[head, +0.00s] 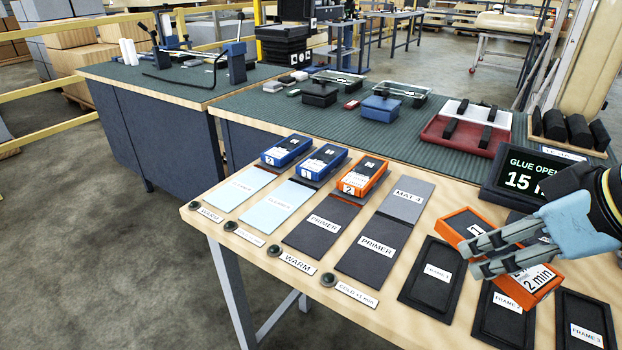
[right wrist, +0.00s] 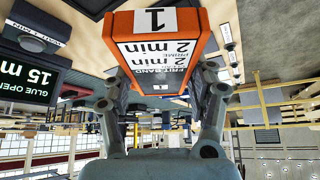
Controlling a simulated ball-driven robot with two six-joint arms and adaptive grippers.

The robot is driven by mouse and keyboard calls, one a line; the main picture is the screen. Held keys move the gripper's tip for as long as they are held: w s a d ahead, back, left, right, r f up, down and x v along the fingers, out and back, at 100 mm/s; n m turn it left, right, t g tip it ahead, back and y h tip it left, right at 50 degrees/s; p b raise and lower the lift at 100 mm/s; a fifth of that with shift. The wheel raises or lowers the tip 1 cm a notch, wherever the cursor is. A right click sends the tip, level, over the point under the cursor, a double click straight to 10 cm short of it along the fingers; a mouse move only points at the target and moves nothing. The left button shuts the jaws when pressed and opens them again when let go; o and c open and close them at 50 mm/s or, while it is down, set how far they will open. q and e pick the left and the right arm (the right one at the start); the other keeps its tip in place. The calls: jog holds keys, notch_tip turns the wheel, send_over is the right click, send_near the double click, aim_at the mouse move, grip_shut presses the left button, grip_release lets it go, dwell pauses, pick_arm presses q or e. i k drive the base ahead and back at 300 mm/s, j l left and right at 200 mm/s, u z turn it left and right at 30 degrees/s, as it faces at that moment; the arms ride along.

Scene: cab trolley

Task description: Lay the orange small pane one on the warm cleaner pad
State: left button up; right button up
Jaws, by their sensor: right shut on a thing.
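The orange small pane one (head: 538,281) is a flat orange block with white labels reading 1 and 2 min. My right gripper (head: 473,259) is shut on it and holds it above the frame trays at the right of the bench. In the right wrist view the pane (right wrist: 160,48) sits between both fingers. The warm cleaner pad (head: 238,188) is light blue and lies at the bench's left end, behind a WARM tag (head: 208,213). It looks bare and is well left of my gripper. My left gripper is out of view.
A second light blue cleaner pad (head: 276,205) lies beside it. Two blue panes (head: 287,150) and an orange pane numbered 2 (head: 362,177) stand behind the pads. Dark primer pads (head: 320,224) lie between. Round knobs line the front edge. A glue timer screen (head: 535,172) stands at right.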

aim_at(242, 187)
jog(key=i+j+z, duration=0.15)
jog(key=j+z, duration=0.2)
jog(key=j, duration=0.2)
jog(key=i+j+z, duration=0.1)
jog(key=j+z, duration=0.25)
jog(key=j, duration=0.2)
jog(key=j+z, duration=0.3)
jog(key=j, duration=0.3)
jog(key=j+z, duration=0.15)
jog(key=j, duration=2.25)
jog(key=k, duration=0.05)
